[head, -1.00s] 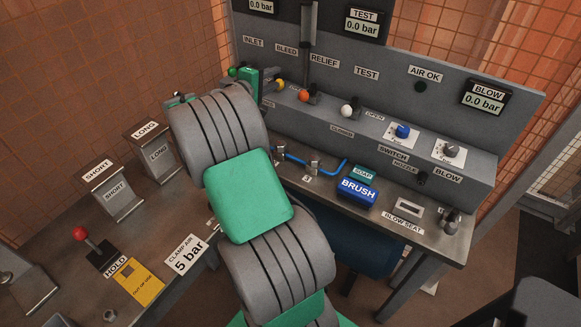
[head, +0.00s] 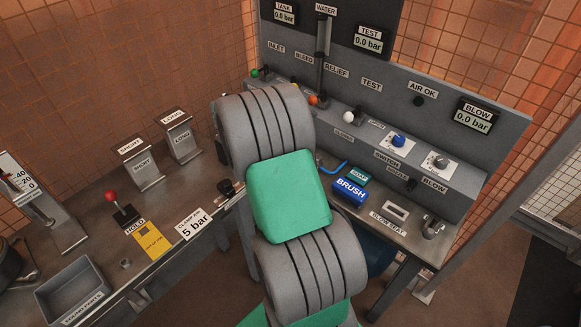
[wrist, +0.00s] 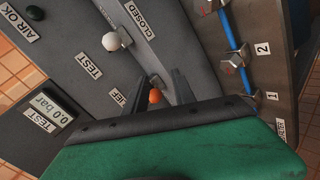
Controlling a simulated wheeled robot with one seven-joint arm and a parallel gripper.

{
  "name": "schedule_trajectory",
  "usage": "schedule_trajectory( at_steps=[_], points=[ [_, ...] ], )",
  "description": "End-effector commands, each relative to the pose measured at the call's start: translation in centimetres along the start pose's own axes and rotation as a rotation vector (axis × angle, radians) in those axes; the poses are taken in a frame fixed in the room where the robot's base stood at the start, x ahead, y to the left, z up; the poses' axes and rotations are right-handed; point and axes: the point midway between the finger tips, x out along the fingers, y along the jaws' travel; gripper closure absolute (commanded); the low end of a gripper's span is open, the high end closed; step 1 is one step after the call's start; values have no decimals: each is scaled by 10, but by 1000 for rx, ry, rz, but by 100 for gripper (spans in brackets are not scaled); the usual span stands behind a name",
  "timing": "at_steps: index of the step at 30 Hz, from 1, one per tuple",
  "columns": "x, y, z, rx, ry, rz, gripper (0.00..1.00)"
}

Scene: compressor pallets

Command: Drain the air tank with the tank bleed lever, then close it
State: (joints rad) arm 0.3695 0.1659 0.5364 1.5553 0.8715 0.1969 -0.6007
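The bleed label (head: 304,58) is on the grey panel in the head view. The lever under it is mostly hidden behind my arm, and its position cannot be told. The tank gauge (head: 284,14) reads 0.0 bar. My gripper (wrist: 160,77) shows in the wrist view with its two dark fingers apart over the panel. The orange relief knob (wrist: 154,96) shows between the fingers, near the palm; I cannot tell if they touch it. It also shows in the head view (head: 314,100). The bleed lever is not clear in the wrist view.
A green inlet knob (head: 255,72) is left of the bleed label. A white test knob (head: 348,117) and blue switch knob (head: 398,141) are to the right. The brush block (head: 350,190) sits on the bench. A red-knobbed hold lever (head: 111,197) stands on the left bench.

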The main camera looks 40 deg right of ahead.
Motion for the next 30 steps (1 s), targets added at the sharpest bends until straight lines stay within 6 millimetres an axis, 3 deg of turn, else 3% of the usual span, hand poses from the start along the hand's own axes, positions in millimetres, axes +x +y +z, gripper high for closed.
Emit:
schedule_trajectory(
  at_steps=[12, 18, 30],
  points=[
    [-18, -85, 44, 109, -119, -258, 68],
    [-33, -116, 63, 130, -168, -353, 68],
    [-42, -129, 71, 138, -192, -394, 68]
  ],
)
